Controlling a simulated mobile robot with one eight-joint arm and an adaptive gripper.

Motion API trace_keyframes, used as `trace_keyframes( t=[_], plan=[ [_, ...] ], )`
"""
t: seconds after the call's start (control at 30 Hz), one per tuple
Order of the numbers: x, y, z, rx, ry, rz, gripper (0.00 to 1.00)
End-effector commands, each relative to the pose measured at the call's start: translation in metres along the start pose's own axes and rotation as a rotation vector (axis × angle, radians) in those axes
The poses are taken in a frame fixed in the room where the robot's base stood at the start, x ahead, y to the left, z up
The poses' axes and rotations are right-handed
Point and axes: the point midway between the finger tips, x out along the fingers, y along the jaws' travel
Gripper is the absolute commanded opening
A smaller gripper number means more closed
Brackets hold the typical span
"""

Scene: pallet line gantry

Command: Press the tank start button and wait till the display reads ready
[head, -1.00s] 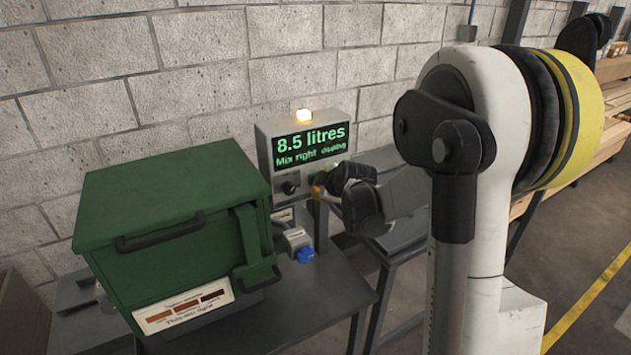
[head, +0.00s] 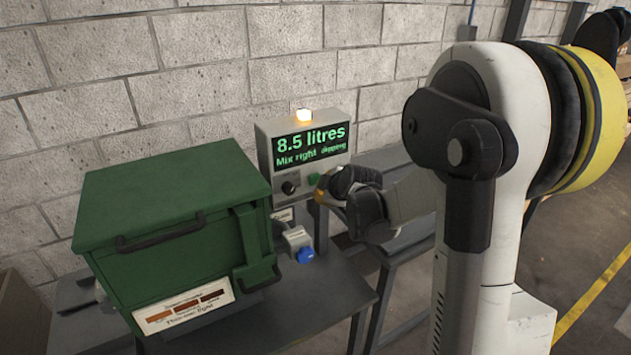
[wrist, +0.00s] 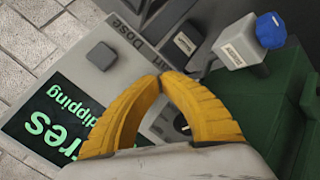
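The tank's control box (head: 262,150) stands behind the green tank (head: 165,225). Its display (head: 311,145) shows "8.5 litres" and "Mix right dipping" in green; it shows partly, upside down, in the wrist view (wrist: 50,125). A lamp (head: 304,115) on top glows. Below the display are a dark round knob (head: 290,187) and a small button (head: 313,178), apparently the dark square one in the wrist view (wrist: 101,56). My gripper (head: 320,192) is empty, just right of that button. In the wrist view its yellow fingertips (wrist: 164,76) meet over lettering they partly hide.
A blue-capped valve (head: 305,255) sits below the box, beside the tank. The tank has a black handle (head: 160,235) and a colour-strip label (head: 183,306). The dark bench (head: 315,300) is clear at front right. A block wall (head: 200,85) stands close behind.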

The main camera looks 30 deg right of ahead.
Motion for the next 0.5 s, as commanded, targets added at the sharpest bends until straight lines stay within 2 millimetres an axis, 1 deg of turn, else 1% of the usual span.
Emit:
trace_keyframes(
  t=[0.27,0.37,0.5],
  plan=[
    [-0.001,0.000,0.001,0.000,0.000,0.000,0.00],
    [-0.004,-0.002,0.002,0.000,-0.001,0.000,0.00],
    [-0.014,-0.007,0.008,0.001,-0.001,0.000,0.00]
  ],
)
